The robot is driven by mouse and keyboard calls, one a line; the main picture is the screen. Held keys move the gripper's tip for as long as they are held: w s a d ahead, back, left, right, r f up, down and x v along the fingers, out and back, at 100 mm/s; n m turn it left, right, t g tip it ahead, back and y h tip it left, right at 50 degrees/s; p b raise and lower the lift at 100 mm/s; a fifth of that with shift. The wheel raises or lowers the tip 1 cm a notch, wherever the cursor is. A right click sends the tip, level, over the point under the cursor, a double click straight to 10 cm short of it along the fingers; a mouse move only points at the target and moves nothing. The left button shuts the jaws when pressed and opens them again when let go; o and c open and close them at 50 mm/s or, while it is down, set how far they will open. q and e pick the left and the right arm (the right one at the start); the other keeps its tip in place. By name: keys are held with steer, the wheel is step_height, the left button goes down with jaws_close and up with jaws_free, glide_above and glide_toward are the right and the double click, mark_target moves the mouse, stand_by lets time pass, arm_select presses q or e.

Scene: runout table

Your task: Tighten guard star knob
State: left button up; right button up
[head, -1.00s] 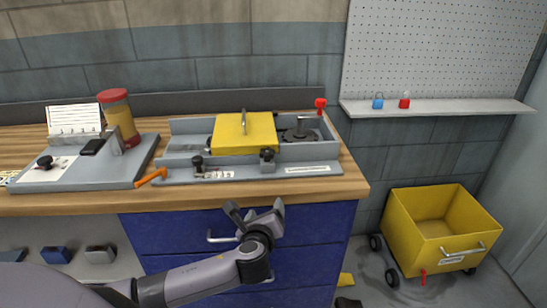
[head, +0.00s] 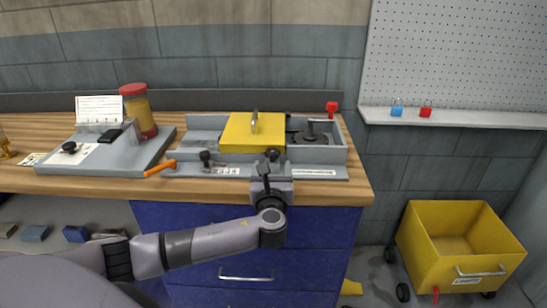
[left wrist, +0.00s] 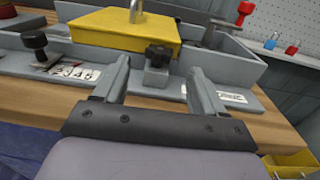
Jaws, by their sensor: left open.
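The yellow guard (head: 245,135), with a metal handle on top, sits on a grey machine bed on the bench; it also shows in the left wrist view (left wrist: 120,30). A black star knob (head: 273,154) stands on a small grey block at the guard's front right corner. In the left wrist view this star knob (left wrist: 158,55) lies ahead, between the lines of the two fingers. My left gripper (head: 267,170) is open and empty, just in front of the knob. Its spread fingers show in the left wrist view (left wrist: 160,67); contact with the knob cannot be told. My right gripper is not in view.
A red knob (head: 332,108) is at the back right corner. A grey fixture (head: 90,160) and a red-lidded jar (head: 138,110) stand left. A yellow cart (head: 430,235) is at right.

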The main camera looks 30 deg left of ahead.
mark_target(272, 156)
arm_select(q)
steer(key=shift+x, duration=3.05)
steer(key=c, duration=1.1)
